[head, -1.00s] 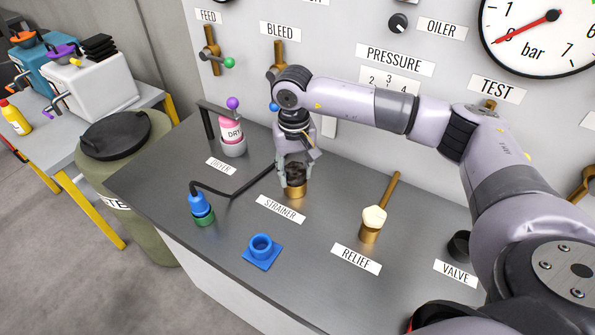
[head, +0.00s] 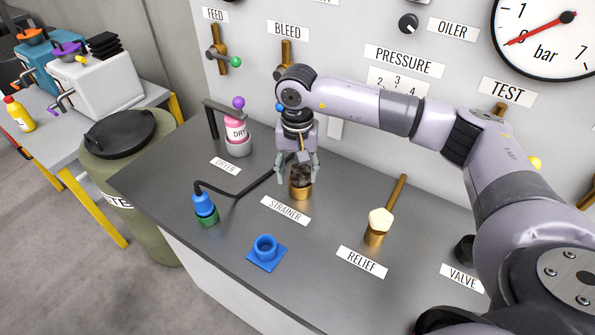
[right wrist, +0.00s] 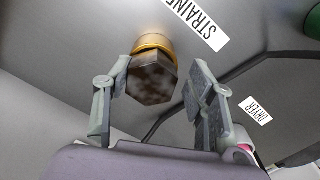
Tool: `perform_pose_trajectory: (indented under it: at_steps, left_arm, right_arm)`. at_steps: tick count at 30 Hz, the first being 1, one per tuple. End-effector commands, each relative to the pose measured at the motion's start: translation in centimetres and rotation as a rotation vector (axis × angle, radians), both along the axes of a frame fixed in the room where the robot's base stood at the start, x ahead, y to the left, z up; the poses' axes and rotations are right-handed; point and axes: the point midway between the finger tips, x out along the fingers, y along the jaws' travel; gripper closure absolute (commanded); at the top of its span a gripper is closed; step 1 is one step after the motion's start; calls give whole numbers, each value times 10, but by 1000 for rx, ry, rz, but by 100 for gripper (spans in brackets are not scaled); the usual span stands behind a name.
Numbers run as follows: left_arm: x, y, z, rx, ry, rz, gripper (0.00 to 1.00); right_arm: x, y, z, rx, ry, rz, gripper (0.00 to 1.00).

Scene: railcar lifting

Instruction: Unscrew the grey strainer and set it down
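The grey strainer (head: 301,174) is a dark, mottled hexagonal plug in a brass socket (head: 301,192) on the bench, behind the STRAINER label (head: 286,211). It also shows in the right wrist view (right wrist: 151,80), still seated in the socket. My right gripper (head: 299,172) is above it, pointing down, with its fingers spread on either side. In the right wrist view, the gripper (right wrist: 162,80) is open. The left finger is close beside the plug, and a clear gap shows at the right finger. My left gripper is not in view.
A blue square holder (head: 265,252) stands at the bench's front edge. A blue-and-green fitting with a black hose (head: 206,208) is left of the strainer. The pink dryer bottle (head: 237,132) is behind, and the relief valve (head: 379,222) is right. Bare bench lies between them.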

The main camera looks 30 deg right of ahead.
Motion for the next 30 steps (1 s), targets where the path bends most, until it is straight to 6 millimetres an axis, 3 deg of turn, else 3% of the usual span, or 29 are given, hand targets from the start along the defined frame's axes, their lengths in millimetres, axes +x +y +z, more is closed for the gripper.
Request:
perform_pose_trajectory:
  at_steps: [30]
  left_arm:
    - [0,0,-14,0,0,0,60]
  right_arm:
    - [-1,-1,-1,0,4,-1362,50]
